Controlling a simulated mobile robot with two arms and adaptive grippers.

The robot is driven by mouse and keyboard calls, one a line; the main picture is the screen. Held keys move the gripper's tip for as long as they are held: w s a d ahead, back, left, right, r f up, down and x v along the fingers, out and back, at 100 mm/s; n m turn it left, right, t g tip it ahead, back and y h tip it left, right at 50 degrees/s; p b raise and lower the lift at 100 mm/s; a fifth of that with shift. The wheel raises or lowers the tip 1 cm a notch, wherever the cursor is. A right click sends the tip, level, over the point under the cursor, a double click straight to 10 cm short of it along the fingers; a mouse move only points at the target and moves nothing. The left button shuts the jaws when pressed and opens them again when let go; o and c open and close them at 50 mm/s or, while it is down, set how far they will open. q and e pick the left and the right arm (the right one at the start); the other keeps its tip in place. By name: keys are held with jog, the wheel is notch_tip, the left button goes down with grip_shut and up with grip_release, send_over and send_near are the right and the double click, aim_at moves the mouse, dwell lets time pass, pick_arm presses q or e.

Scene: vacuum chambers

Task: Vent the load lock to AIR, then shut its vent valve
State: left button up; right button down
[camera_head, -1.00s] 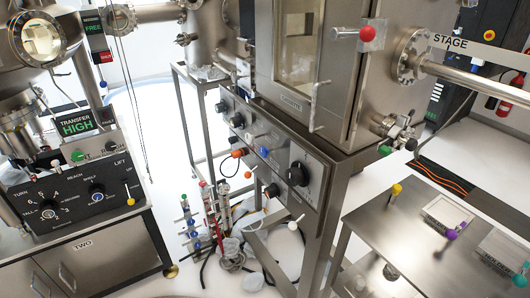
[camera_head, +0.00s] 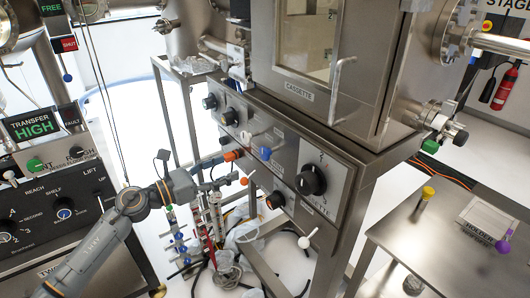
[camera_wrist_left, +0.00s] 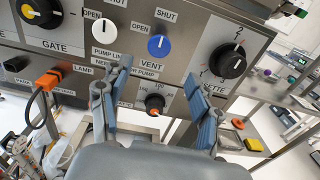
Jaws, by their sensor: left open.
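The load lock's panel (camera_head: 288,165) is below the chamber marked CASSETTE. Its blue VENT knob (camera_head: 265,153) is also in the left wrist view (camera_wrist_left: 159,45), with SHUT printed above it and OPEN to its left; I cannot tell which way it is set. My left gripper (camera_head: 222,170) is in front of the panel, left of the blue knob. In the left wrist view its open, empty fingers (camera_wrist_left: 157,73) stand apart, below and either side of the knob, not gripping it. A dial with an orange mark (camera_wrist_left: 155,103) shows between the fingers. My right gripper is not seen.
A white knob (camera_wrist_left: 109,32) sits left of VENT, and a black CASSETTE knob (camera_wrist_left: 228,60) sits right. An orange lamp plug (camera_wrist_left: 48,79) with a cable sticks out at left. A TRANSFER HIGH display (camera_head: 30,125) stands at left. A steel table (camera_head: 420,235) is at right.

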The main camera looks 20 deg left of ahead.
pick_arm(q)
jog(key=p, duration=0.2)
send_near(263, 153)
jog(key=x, duration=0.3)
jog(key=p+x, duration=0.1)
jog(key=x, duration=0.5)
jog(key=shift+w+d, duration=0.1)
jog(key=shift+w, duration=0.25)
jog(key=shift+w+d, duration=0.2)
jog(key=shift+w+d+f, duration=0.1)
jog(key=shift+w, duration=0.05)
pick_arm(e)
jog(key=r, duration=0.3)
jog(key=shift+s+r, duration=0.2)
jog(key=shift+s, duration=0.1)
pick_arm(q)
jog(key=c, duration=1.1)
jog(key=shift+c, duration=0.4)
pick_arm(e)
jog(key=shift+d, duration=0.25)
